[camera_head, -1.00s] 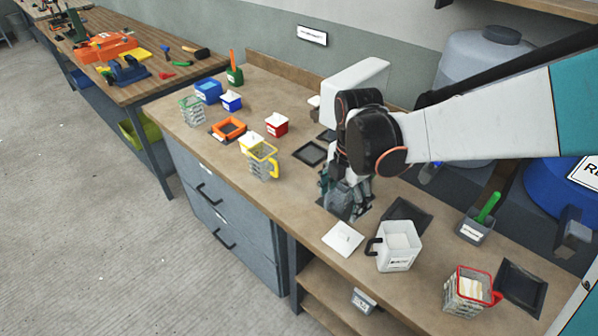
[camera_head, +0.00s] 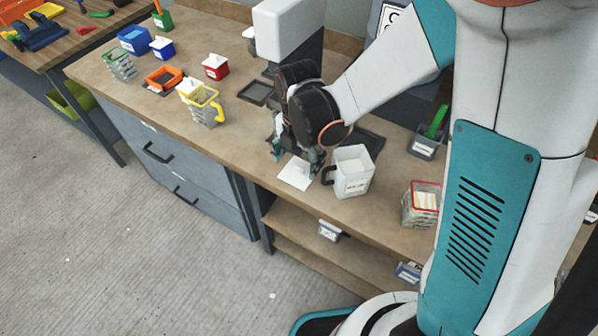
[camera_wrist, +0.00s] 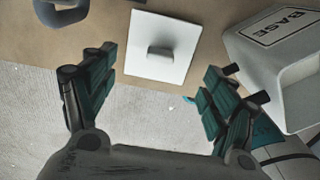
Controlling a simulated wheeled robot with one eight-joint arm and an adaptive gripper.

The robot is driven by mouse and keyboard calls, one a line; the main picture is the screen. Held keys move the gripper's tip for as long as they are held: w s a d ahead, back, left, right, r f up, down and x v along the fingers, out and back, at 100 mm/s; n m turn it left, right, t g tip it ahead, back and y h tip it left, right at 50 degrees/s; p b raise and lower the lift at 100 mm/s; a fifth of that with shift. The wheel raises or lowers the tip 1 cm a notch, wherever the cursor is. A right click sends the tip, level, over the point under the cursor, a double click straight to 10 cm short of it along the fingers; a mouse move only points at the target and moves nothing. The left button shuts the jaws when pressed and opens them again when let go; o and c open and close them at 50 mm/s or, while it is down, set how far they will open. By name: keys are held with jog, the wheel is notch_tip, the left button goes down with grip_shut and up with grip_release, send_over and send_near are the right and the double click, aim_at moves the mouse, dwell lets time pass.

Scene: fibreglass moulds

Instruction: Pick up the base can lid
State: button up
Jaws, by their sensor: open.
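The base can lid (camera_wrist: 176,65) is a flat white square with a small grey raised handle in its middle. In the wrist view it lies on the wooden bench top near the front edge, ahead of and between my gripper's fingers. In the head view the lid (camera_head: 295,173) lies left of the white base can. My gripper (camera_wrist: 158,98) is open and empty, its teal-padded fingers spread apart. In the head view my gripper (camera_head: 296,152) is above and just behind the lid, partly hidden by my wrist. The white base can (camera_head: 353,173), labelled BASE in the wrist view (camera_wrist: 245,45), stands open.
A yellow-handled container (camera_head: 204,106) stands to the left on the bench. A red-rimmed container (camera_head: 421,203) and a grey bin with a green handle (camera_head: 428,145) stand to the right. A dark tray (camera_head: 258,92) lies behind. The bench's front edge is close to the lid.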

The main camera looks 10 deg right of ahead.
aim_at(299, 167)
jog(key=f, duration=0.2)
jog(key=w+f+b, duration=0.1)
jog(key=f, duration=0.1)
jog(key=shift+d+f, duration=0.2)
jog(key=shift+f, duration=0.05)
jog(key=shift+s+r, duration=0.1)
jog(key=shift+s, duration=0.05)
jog(key=c, duration=0.8)
